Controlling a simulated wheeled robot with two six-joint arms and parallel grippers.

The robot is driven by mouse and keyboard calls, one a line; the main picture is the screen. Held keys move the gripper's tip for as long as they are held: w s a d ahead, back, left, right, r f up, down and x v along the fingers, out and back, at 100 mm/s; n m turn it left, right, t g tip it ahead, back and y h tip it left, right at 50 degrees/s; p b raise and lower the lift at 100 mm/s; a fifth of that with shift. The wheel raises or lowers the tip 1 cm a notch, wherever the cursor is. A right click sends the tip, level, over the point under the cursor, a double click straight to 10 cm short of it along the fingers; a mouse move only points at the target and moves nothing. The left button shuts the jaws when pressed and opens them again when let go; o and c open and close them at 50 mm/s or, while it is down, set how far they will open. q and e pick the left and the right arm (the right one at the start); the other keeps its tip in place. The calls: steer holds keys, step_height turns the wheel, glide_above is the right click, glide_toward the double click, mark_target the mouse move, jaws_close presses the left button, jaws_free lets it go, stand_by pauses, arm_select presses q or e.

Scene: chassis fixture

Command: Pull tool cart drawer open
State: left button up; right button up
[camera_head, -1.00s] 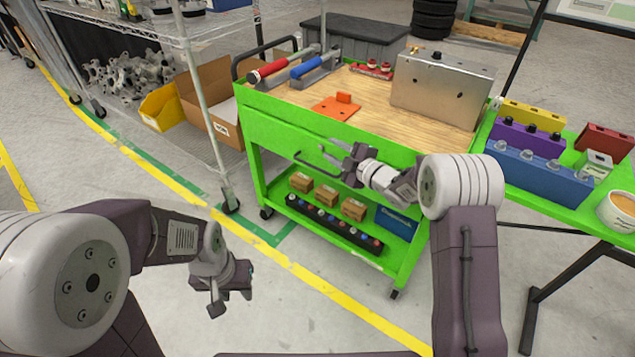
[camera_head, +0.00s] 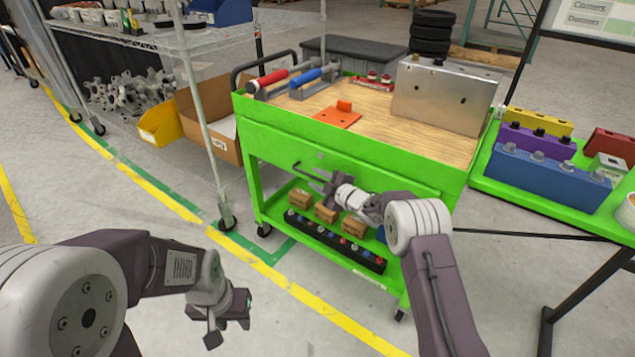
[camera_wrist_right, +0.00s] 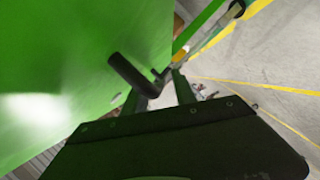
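The green tool cart (camera_head: 262,207) stands ahead, its drawer front (camera_head: 350,162) flush with the body, so the drawer looks closed. The dark drawer handle (camera_head: 304,169) is on the drawer front; in the right wrist view a black handle bar (camera_wrist_right: 130,74) stands out from the green face. My right gripper (camera_head: 318,182) is at the handle; its fingers (camera_wrist_right: 160,96) are apart, with the bar's end near or between them. I cannot tell whether they touch it. My left gripper (camera_head: 222,316) hangs over the floor, away from the cart; its fingers look apart.
The cart top holds a metal box (camera_head: 443,95), an orange plate (camera_head: 338,117) and red and blue handled tools. Boxes sit on its lower shelf. A wire shelf with a post (camera_head: 205,130) stands left; a green table with coloured blocks (camera_head: 548,175) stands right. Floor in front is clear.

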steer(key=shift+w+a, duration=0.1)
jaws_close()
stand_by(1.4)
